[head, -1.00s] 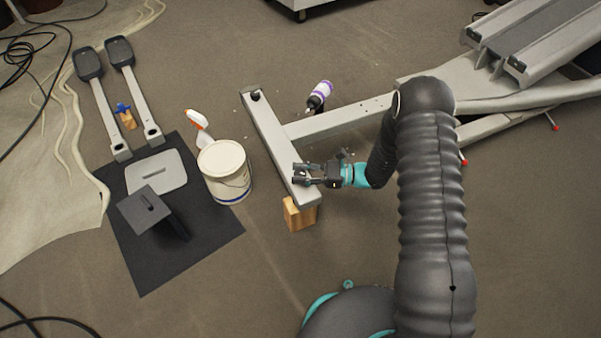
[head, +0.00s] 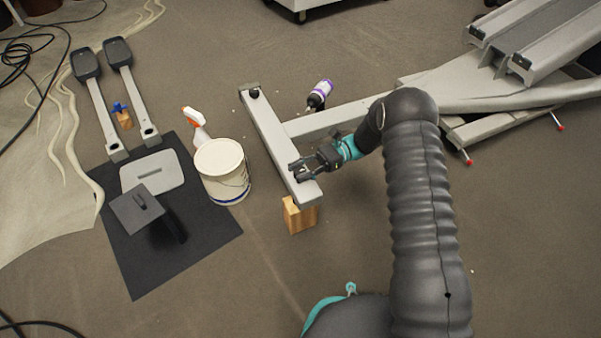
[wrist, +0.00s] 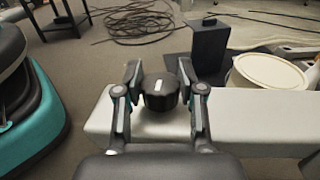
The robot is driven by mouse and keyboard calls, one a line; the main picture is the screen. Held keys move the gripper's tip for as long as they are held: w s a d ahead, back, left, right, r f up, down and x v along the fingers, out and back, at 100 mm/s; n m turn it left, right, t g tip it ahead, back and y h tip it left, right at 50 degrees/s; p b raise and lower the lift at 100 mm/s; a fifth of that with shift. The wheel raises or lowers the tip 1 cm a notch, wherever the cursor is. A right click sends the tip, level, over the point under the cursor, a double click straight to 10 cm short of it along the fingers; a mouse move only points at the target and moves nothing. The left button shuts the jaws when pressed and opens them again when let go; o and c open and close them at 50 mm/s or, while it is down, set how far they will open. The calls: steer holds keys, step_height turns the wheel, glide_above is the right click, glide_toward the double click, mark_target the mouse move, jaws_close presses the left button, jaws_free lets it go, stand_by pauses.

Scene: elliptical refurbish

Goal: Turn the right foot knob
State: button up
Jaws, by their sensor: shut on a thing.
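The right foot knob (wrist: 160,93) is a round black knob with a white mark, on top of the near end of the grey foot bar (head: 267,132). In the wrist view it sits between the two fingers of my gripper (wrist: 160,74), which is shut on its sides. In the head view my gripper (head: 298,171) is at the near end of the bar and largely hides the knob. Another black knob (head: 254,94) shows at the far end of the bar.
A wooden block (head: 299,215) is under the bar's near end. A purple-white bottle (head: 320,93) lies behind the bar. The grey machine frame (head: 470,95) extends right.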

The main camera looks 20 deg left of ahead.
steer(key=shift+n+g+h, duration=0.3)
steer(key=shift+h, duration=0.1)
steer(key=o, duration=1.2)
steer(key=shift+c, duration=0.2)
steer(key=shift+w+d, duration=0.1)
steer(key=v, duration=0.7)
steer(key=shift+w+r, duration=0.1)
